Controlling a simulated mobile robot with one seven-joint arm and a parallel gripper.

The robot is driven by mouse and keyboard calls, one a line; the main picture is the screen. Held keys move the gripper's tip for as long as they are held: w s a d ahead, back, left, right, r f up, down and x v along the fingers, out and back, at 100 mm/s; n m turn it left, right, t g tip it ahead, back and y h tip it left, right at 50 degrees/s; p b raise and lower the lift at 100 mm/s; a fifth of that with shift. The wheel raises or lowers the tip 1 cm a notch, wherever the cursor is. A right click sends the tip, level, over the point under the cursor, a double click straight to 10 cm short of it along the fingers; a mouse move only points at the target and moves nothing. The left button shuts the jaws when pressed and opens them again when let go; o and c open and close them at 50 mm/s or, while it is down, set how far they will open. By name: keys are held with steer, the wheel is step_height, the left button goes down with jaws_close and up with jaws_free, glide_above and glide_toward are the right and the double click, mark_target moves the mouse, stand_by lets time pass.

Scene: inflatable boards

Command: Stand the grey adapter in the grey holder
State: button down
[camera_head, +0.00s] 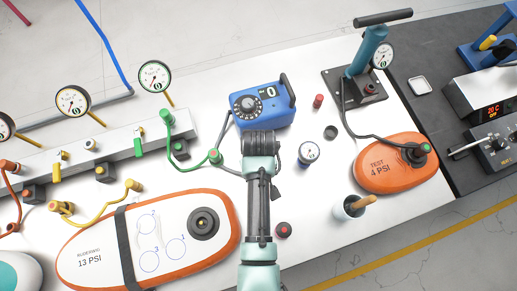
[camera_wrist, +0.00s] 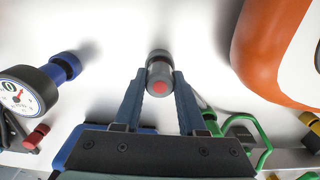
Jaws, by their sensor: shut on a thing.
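The grey adapter (camera_wrist: 158,66) is a short grey cylinder with a darker far end and a red spot on the end towards the camera. In the wrist view it sits between the two fingertips of my gripper (camera_wrist: 160,84), which is shut on it. In the head view my gripper (camera_head: 262,143) is just in front of the blue box, and its own body hides the adapter. A short dark grey round cup (camera_head: 330,132), to the right of my gripper, may be the grey holder; I cannot tell for sure.
The blue box (camera_head: 262,104) stands just behind my gripper. A small gauge (camera_head: 308,152) and a red cylinder (camera_head: 318,101) are to the right. A dark, red-topped piece (camera_head: 283,230) lies nearer.

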steer(key=shift+f, duration=0.25)
steer(key=shift+f, duration=0.1)
steer(key=shift+c, duration=2.4)
jaws_free()
